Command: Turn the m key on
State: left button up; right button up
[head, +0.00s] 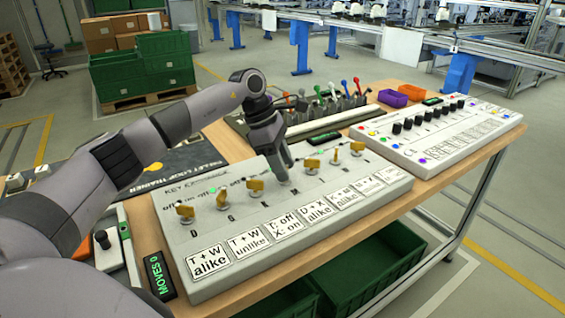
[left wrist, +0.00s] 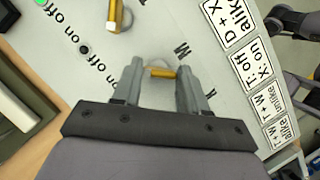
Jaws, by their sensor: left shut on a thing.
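The key panel (head: 310,222) is a pale sloped box with a row of brass keys, letters under them and white rule cards along its front. My left gripper (head: 285,180) points down onto the key fourth from the left. In the left wrist view my left gripper (left wrist: 161,82) is shut on a small brass key, the M key (left wrist: 162,72), with the letter M printed beside it. The fingers hide most of this key in the head view. A dark, unlit lamp (left wrist: 84,49) lies near the off/on marks. My right gripper cannot be made out clearly.
A row of coloured levers (head: 330,95) stands behind. A panel with black knobs (head: 440,130) is at the right. A MOVES display (head: 159,277) reads 0.

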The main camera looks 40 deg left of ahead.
aim_at(271, 181)
pick_arm(q)
jog(key=o, duration=1.1)
jog(key=shift+c, duration=0.2)
jog(key=v, duration=0.7)
